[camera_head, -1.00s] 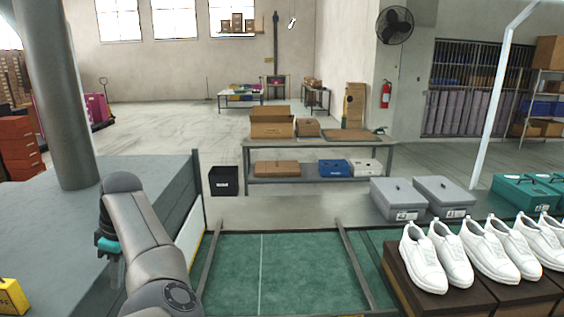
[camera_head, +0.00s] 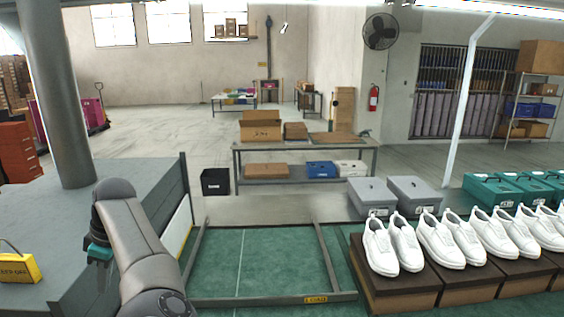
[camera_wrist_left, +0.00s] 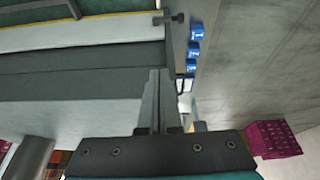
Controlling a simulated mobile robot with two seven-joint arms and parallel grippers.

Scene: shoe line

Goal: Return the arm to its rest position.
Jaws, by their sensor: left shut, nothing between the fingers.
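My left arm comes in at the lower left of the head view, bent at the elbow. My left gripper (camera_head: 103,271) hangs at the arm's far end, with a teal part on it, beside the grey platform. In the left wrist view the two fingers (camera_wrist_left: 159,100) are together, with nothing between them. My right arm and right gripper are not in view.
A yellow box (camera_head: 18,267) stands on the grey platform (camera_head: 60,215) at left. A green floor area with a metal frame (camera_head: 270,299) lies ahead. White shoes (camera_head: 440,240) stand on brown boxes (camera_head: 395,288) at right. Grey boxes (camera_head: 372,196) stand behind them.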

